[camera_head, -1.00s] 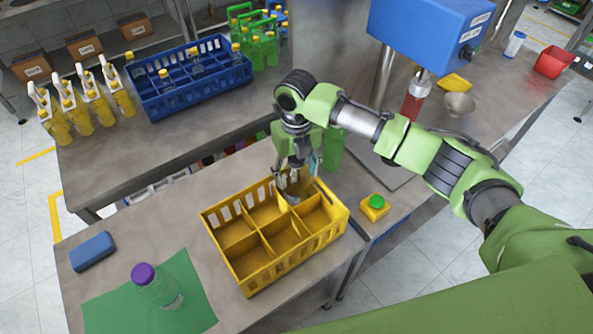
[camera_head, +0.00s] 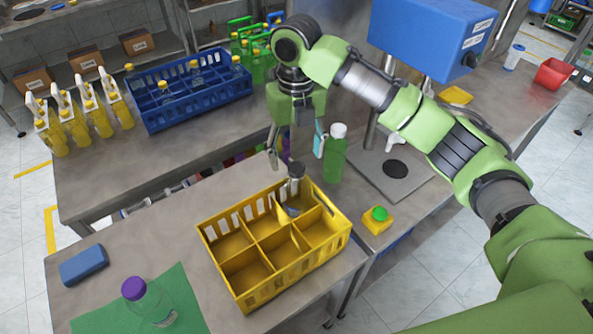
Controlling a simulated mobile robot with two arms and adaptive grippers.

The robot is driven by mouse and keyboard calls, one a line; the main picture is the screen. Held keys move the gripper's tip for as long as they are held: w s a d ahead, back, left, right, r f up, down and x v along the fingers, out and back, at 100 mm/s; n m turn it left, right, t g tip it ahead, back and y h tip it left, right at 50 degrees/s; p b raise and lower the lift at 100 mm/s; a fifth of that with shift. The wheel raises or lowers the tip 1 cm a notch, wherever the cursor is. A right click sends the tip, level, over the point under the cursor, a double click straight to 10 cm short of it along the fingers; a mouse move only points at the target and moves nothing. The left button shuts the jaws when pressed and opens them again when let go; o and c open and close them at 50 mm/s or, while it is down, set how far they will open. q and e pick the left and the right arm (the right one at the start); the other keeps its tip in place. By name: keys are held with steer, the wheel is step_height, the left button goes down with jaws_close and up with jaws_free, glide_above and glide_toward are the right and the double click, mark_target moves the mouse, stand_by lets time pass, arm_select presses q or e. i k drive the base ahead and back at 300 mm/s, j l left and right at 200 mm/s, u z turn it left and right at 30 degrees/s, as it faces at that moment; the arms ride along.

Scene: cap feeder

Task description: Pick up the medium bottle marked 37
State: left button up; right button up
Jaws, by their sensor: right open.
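My right gripper (camera_head: 285,155) hangs open and empty above the back of the yellow crate (camera_head: 250,299). Below its fingers, a clear bottle with a dark grey cap (camera_head: 293,190) stands in a back compartment of the crate, apart from the fingers as far as I can see. Another clear bottle with a purple cap (camera_head: 155,305) stands on a green mat (camera_head: 190,290) at the front left. A green bottle with a white cap (camera_head: 335,158) stands behind the crate. I cannot read a 37 on any bottle. My left gripper is not in view.
A blue crate (camera_head: 195,112) with yellow-capped bottles and several yellow jugs (camera_head: 88,118) stand on the back table. A blue block (camera_head: 84,265) lies left. A green button on a yellow box (camera_head: 378,220) is right of the crate. A blue machine (camera_head: 425,38) stands behind my arm.

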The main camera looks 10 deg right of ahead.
mark_target(158, 306)
steer(key=u, duration=1.1)
steer(key=k+j, duration=0.4)
